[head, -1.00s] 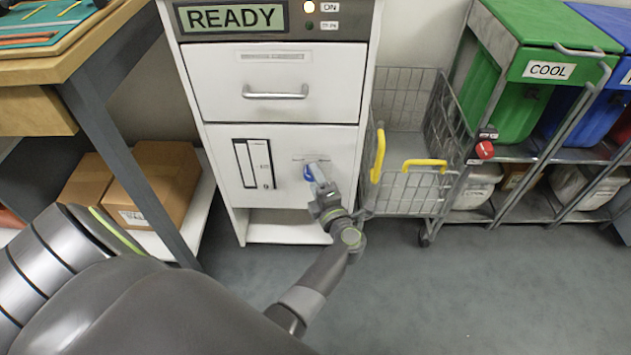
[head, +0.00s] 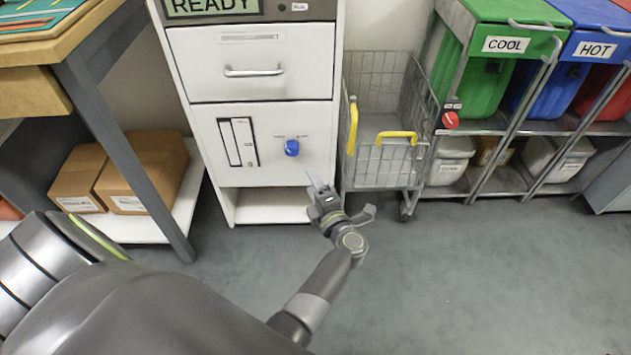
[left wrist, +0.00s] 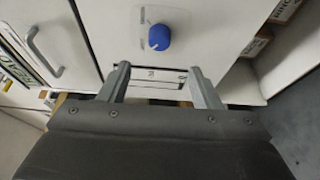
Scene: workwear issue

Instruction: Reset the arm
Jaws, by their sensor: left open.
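My left gripper (head: 316,183) is open and empty in front of the lower part of a white cabinet (head: 205,150). In the left wrist view the two fingers of the left gripper (left wrist: 157,82) stand apart with nothing between them. A blue knob (head: 291,148) on the cabinet's front is clear of the gripper, up and to the left of it in the head view. The blue knob also shows in the left wrist view (left wrist: 158,37), beyond the fingertips. My right gripper does not show.
A wire cart (head: 395,165) with yellow handles stands right of the cabinet. Beyond it are a green COOL bin (head: 480,80) and a blue HOT bin (head: 560,85) on a rack. A workbench (head: 95,50) and cardboard boxes (head: 140,175) are at left. The floor (head: 450,270) at right is clear.

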